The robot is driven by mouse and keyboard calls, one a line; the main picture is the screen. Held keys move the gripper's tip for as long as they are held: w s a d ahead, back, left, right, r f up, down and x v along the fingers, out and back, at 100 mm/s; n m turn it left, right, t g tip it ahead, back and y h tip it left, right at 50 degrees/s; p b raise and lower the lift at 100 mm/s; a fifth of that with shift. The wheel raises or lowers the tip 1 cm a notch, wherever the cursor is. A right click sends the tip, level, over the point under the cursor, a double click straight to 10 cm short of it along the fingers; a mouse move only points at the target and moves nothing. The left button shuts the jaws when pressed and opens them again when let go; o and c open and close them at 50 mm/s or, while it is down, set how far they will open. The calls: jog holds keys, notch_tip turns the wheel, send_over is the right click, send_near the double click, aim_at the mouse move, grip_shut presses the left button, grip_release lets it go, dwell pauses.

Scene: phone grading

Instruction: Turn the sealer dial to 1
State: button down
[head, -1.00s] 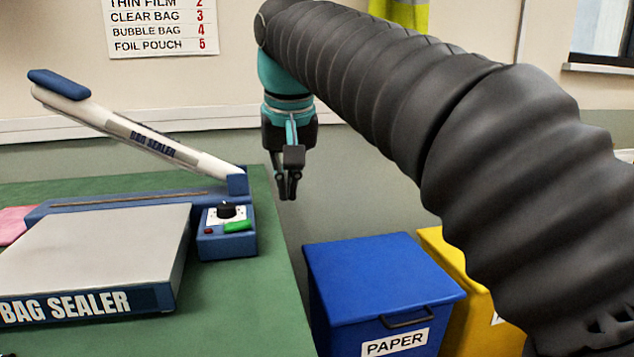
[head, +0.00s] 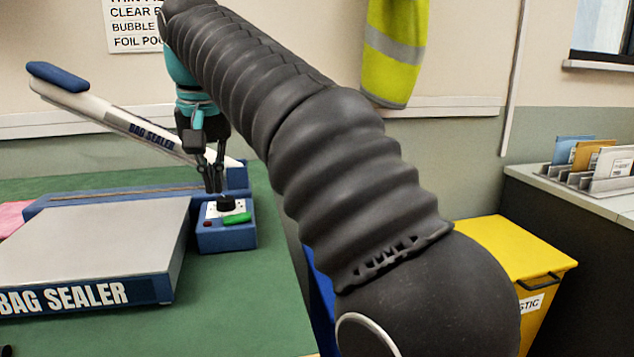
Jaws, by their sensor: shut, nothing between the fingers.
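The bag sealer stands on the green table, its white lever arm (head: 125,120) raised and tilted. Its blue control box (head: 228,236) sits at the right end, with a black dial (head: 226,203) on a white plate, a green switch (head: 237,218) and a small red light. My gripper (head: 214,190) points down just above and slightly left of the dial, or behind it. Its fingers are shut with nothing between them. I cannot tell whether the tips touch the dial. The dial's pointer and numbers are too small to read.
The sealer's grey platform (head: 95,235) fills the left of the green table (head: 235,300). A wall chart (head: 133,25) is partly hidden by my arm. A yellow bin (head: 510,255) stands right, with a blue bin mostly hidden. A file rack (head: 600,180) sits on the right counter.

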aim_at(233, 213)
jog(key=shift+f+b, duration=0.95)
jog(key=shift+f, duration=0.85)
jog(key=shift+w+d+r+p, duration=0.15)
jog(key=shift+d+p, duration=0.6)
jog(key=shift+p, duration=0.4)
jog(key=shift+w+d+p, duration=0.25)
jog(key=shift+d+p, duration=0.2)
jog(key=shift+p, duration=0.25)
jog(key=shift+s+d, duration=0.15)
jog(key=shift+s, duration=0.05)
jog(key=shift+s, duration=0.1)
jog(key=shift+r, duration=2.6)
jog(key=shift+d+r, duration=0.1)
jog(key=shift+r, duration=0.15)
